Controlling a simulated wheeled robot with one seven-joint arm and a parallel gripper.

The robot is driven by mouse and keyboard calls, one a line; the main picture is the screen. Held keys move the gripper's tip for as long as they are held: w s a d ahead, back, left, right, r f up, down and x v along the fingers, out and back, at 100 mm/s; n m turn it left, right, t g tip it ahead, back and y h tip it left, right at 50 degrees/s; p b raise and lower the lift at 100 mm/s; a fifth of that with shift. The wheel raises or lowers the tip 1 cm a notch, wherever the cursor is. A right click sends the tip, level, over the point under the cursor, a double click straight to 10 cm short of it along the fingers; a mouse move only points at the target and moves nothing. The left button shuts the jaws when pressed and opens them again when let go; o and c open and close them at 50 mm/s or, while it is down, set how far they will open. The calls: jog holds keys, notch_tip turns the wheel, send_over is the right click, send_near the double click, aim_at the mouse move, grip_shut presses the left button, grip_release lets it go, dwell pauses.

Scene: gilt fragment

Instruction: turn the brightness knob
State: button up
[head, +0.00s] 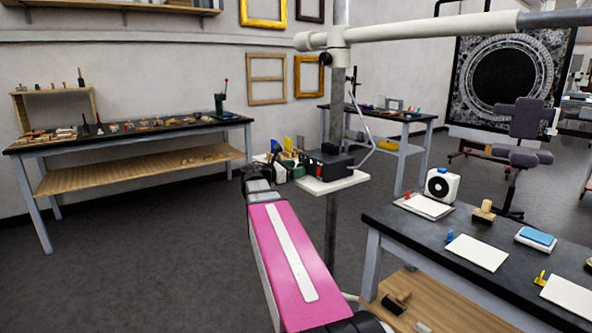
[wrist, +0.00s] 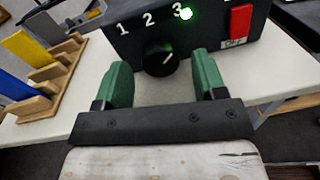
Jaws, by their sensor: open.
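The brightness knob (wrist: 160,60) is a black round dial with a white pointer line, on the front of a black box (wrist: 215,25). The pointer slants up to the right. White numbers 1, 2 and 3 stand above it, and a green light (wrist: 186,13) glows by the 3. My gripper (wrist: 160,82) is open, its two green fingers on either side of and just short of the knob, with nothing between them. Contact with the knob cannot be made out. In the head view the box (head: 327,162) sits on a small white shelf, and my pink arm hides part of the view.
A red switch (wrist: 241,20) is on the box's right side. A wooden rack (wrist: 50,75) with yellow and blue pieces stands left on the white shelf (head: 330,183). A grey post (head: 333,215) rises by the shelf. A dark worktable (head: 440,265) stands to the right.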

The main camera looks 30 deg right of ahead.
jog(key=a, duration=1)
jog(key=shift+s, duration=0.4)
jog(key=shift+r, duration=0.1)
jog(key=s+a+f+m+y, duration=0.2)
jog(key=f+m+y, duration=0.15)
jog(key=f, duration=0.75)
jog(key=s+a+f+m+y, duration=0.25)
jog(key=f+y, duration=0.25)
jog(key=f, duration=0.6)
jog(key=s+a+f+m+y, duration=0.3)
jog(key=a+f+m+y, duration=0.1)
jog(key=f, duration=0.4)
jog(key=s+a+f+m+g+y, duration=0.1)
jog(key=s+a+f+m+y, duration=0.3)
jog(key=a+f+m, duration=0.3)
jog(key=shift+s+a+f+m+y, duration=0.25)
jog(key=shift+a+f+y, duration=0.35)
jog(key=shift+a, duration=0.6)
